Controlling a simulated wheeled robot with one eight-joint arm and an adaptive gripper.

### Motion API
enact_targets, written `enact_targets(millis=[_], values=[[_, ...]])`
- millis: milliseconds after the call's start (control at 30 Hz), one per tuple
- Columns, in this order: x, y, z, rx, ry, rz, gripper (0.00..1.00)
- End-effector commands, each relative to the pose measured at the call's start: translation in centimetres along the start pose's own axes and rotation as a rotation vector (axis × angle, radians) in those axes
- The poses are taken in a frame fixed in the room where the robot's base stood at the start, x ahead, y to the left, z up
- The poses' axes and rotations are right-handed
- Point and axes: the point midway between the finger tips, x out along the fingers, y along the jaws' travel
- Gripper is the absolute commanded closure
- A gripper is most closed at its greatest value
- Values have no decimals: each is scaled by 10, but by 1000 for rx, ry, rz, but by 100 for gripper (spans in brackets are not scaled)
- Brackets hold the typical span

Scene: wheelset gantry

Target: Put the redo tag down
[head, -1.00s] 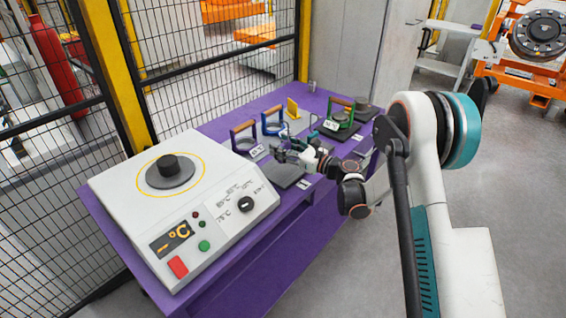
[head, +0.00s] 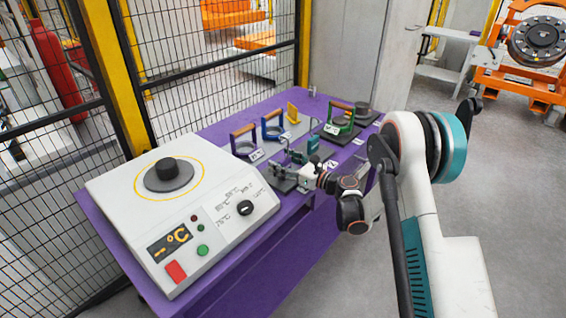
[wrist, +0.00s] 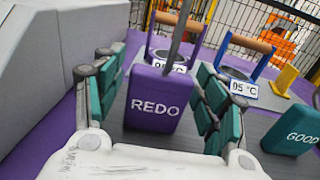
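The purple tag (wrist: 155,101) marked REDO is upright in the wrist view, between the two teal-padded fingers of my gripper (wrist: 166,104). A gap shows between the tag and the pads on both sides, so the gripper looks open around it. A dark strip rises from the tag's top. In the head view my gripper (head: 292,172) is low over a dark pad (head: 284,184) on the purple table; the redo tag cannot be made out there. A teal tag (wrist: 295,130) marked GOOD stands to the right; it also shows in the head view (head: 313,146).
A yellow piece (head: 293,112) is nearby. A white heater (head: 187,215) fills the table's near left. Mesh fencing runs behind.

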Motion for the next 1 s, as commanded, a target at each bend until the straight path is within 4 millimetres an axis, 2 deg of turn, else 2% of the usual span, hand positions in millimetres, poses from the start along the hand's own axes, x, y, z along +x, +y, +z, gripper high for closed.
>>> enact_targets(millis=[367,467,800,1000], values=[[-3,0,3,0,0,-1,33],[-16,-1,4,0,0,-3,33],[-85,-1,6,0,0,-4,33],[-112,0,4,0,0,-1,33]])
